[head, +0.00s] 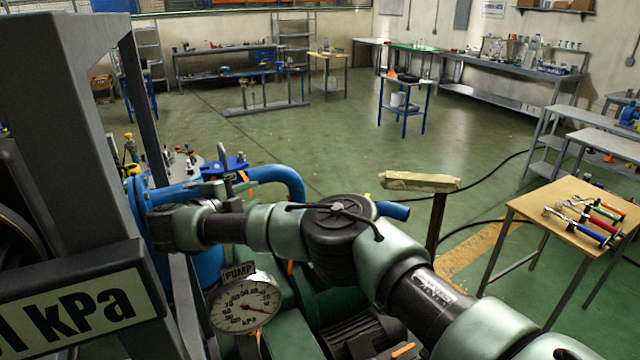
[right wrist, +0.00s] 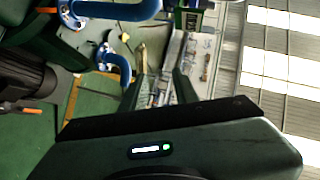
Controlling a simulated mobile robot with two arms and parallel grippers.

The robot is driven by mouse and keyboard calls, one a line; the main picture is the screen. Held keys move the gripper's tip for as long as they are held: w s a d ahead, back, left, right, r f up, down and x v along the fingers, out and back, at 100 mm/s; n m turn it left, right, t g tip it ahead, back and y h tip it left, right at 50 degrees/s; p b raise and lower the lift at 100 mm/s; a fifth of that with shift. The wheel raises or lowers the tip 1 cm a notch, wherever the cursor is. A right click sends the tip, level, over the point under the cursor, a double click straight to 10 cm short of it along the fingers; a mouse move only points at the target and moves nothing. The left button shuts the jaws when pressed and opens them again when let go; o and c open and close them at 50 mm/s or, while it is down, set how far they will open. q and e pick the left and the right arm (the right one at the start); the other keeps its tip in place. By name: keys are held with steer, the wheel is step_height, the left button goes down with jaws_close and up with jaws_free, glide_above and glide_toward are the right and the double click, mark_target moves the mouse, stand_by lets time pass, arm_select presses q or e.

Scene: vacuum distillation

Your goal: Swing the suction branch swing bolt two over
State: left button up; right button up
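My right arm reaches in from the lower right of the head view, and its gripper (head: 238,181) is beside the blue pipework, partly hidden by its own wrist. In the right wrist view two dark fingers (right wrist: 161,84) stand apart with nothing seen gripped between them. A blue bent pipe (head: 285,178) runs behind the gripper; blue pipe bends also show in the right wrist view (right wrist: 118,66). A blue flanged part (head: 232,163) lies just behind the hand. Small orange pieces show by the pipework; I cannot tell which is swing bolt two. My left gripper is not in view.
A dial gauge marked PUMP (head: 244,303) and a kPa display (head: 70,315) stand in front. A dark frame (head: 60,120) blocks the left. A wooden block on a post (head: 420,181) stands beyond my arm. A tool table (head: 570,212) is at right; green floor is open behind.

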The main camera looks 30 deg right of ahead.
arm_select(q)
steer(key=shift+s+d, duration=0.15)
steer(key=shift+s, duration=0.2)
arm_select(e)
steer(key=d+m+g+h, duration=0.2)
steer(key=d, duration=1.3)
steer(key=shift+s+g, duration=0.35)
steer(key=shift+g, duration=0.05)
steer(key=shift+d, duration=0.1)
